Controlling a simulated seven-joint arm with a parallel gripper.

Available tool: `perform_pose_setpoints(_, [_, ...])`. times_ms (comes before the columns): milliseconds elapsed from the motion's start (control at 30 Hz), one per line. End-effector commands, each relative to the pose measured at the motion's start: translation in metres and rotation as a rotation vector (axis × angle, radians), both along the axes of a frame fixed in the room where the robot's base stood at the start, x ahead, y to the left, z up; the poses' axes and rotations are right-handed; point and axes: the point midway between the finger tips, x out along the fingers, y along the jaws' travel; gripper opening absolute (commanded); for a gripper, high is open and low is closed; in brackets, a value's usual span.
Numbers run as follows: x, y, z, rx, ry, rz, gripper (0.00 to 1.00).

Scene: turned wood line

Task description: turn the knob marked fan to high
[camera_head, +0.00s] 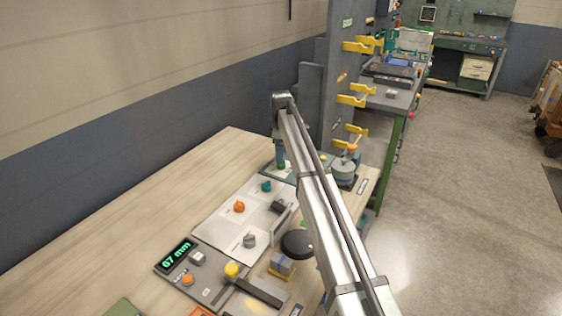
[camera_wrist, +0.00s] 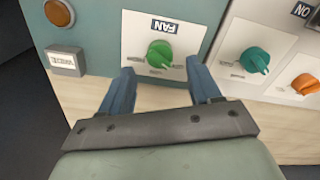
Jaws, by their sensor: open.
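The knob marked fan (camera_wrist: 160,54) is green and sits on a white plate under a FAN label (camera_wrist: 164,27) in the wrist view. Small position marks lie around it, too small to read. My gripper (camera_wrist: 159,73) is open, its two blue fingers on either side of and just short of the green knob, apart from it. In the head view my gripper (camera_head: 281,152) is at the far end of the panels, and a bit of green shows by its tip. Which setting the knob points to I cannot tell.
A teal knob (camera_wrist: 254,60) and an orange knob (camera_wrist: 304,84) sit on the neighbouring panel at right. An orange round button (camera_wrist: 59,13) and a small labelled block (camera_wrist: 66,61) are at left. A digital display (camera_head: 176,254) reads 67 mm. The wooden table (camera_head: 130,220) is clear at left.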

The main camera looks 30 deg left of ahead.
Motion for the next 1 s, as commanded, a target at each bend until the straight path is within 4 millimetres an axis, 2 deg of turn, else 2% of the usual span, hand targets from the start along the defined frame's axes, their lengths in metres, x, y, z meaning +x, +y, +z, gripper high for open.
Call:
perform_pose_setpoints(100, [-0.001,-0.001,-0.019,-0.002,0.001,0.0,0.63])
perform_pose_setpoints(300, [0.0,0.0,-0.037,0.0,0.0,0.0,0.63])
perform_pose_setpoints(733, [0.0,0.0,-0.043,0.0,0.0,0.0,0.63])
perform_pose_setpoints(1000, [0.0,0.0,-0.043,0.0,0.0,0.0,0.37])
